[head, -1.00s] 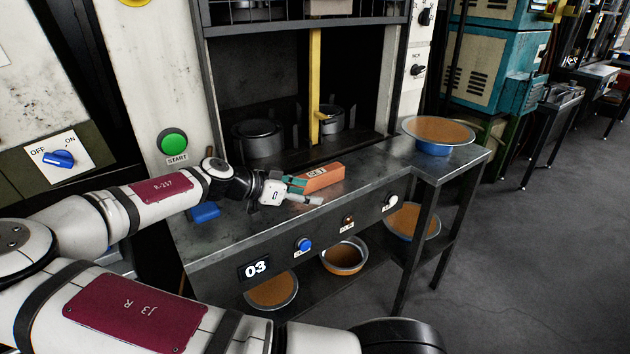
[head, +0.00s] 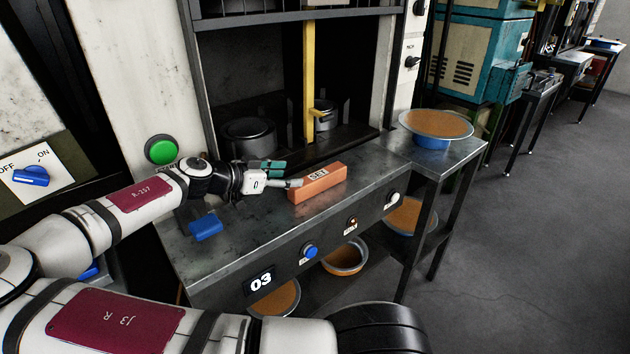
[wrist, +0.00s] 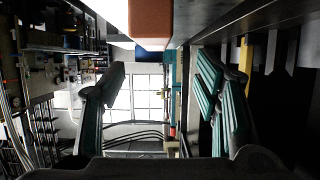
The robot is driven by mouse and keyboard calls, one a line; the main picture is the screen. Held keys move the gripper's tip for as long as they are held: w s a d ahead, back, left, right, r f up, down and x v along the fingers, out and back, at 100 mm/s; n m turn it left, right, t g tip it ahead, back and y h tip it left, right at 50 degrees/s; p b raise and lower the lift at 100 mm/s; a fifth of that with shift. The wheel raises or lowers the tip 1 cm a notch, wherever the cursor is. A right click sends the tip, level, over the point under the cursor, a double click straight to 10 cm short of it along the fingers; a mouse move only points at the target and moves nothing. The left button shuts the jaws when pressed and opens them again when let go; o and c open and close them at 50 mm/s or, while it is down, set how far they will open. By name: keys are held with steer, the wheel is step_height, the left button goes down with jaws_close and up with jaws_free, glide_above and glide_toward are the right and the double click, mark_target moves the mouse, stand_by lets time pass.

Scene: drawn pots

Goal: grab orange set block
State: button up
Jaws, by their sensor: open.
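The orange SET block (head: 318,186) lies on the metal bench top (head: 240,222), its label facing up. My gripper (head: 287,174) is open at the block's left end, with one teal-padded finger behind and one in front. In the head view I cannot tell whether a finger touches the block. In the wrist view the block (wrist: 150,20) shows at the top, above the gap between the open fingers (wrist: 160,85). Nothing is between the fingers.
A blue block (head: 206,227) lies on the bench to the left. A pan of orange material (head: 437,125) stands at the right end. A yellow post (head: 308,80) rises behind the SET block. Several pans sit on the shelf below.

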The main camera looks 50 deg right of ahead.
mark_target(315, 176)
steer(key=x, duration=0.6)
steer(key=shift+s+p+x, duration=0.2)
steer(key=shift+p+x, duration=0.1)
steer(key=shift+x, duration=1.05)
steer(key=shift+s+p+x, duration=0.25)
steer(key=shift+p+x, duration=0.05)
steer(key=shift+x, duration=1)
steer(key=shift+a, duration=0.1)
jaws_close()
